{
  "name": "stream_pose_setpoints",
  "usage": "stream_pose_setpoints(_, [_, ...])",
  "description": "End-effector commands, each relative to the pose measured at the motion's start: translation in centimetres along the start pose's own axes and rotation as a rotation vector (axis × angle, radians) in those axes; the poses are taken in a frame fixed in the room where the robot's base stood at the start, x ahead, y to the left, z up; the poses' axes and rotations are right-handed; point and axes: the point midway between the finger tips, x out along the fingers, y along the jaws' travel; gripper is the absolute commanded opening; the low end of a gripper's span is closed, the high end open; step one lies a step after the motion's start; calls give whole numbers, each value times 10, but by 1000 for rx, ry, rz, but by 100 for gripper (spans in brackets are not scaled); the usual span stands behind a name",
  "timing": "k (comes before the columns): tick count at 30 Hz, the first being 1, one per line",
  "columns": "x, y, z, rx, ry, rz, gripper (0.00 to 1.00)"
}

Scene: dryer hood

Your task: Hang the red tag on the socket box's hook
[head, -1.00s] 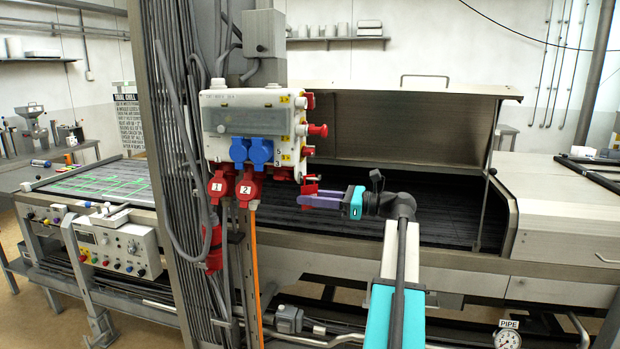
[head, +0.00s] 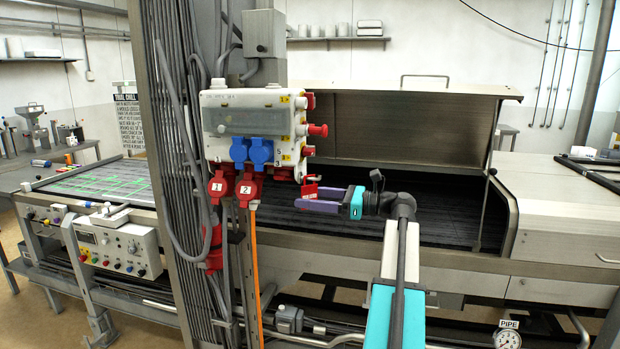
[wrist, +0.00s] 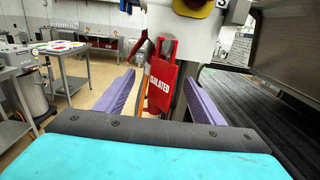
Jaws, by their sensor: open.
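The red tag (head: 309,191), with white lettering, is upright but slightly tilted just below the lower right corner of the white socket box (head: 212,143). In the wrist view, the tag (wrist: 161,84) stands between my purple fingers, apart from both. My gripper (head: 299,204) is open around the tag, reaching in from the right. The tag's top reaches up beside the box's lower edge. The hook is too small to make out clearly, so I cannot tell for sure that the tag hangs on it.
Red plugs (head: 219,185) and blue sockets (head: 261,152) are on the box to the left of my gripper. An orange cable (head: 256,270) runs down below. The dark conveyor bed (head: 450,225) and its raised hood (head: 400,125) are behind my gripper.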

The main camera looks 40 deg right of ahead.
Motion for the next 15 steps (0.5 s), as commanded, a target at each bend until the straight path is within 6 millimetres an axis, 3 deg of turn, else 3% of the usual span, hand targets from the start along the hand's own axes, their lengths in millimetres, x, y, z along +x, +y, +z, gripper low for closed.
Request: stream_pose_setpoints(15, [-10,0,0,0,0,-1,62])
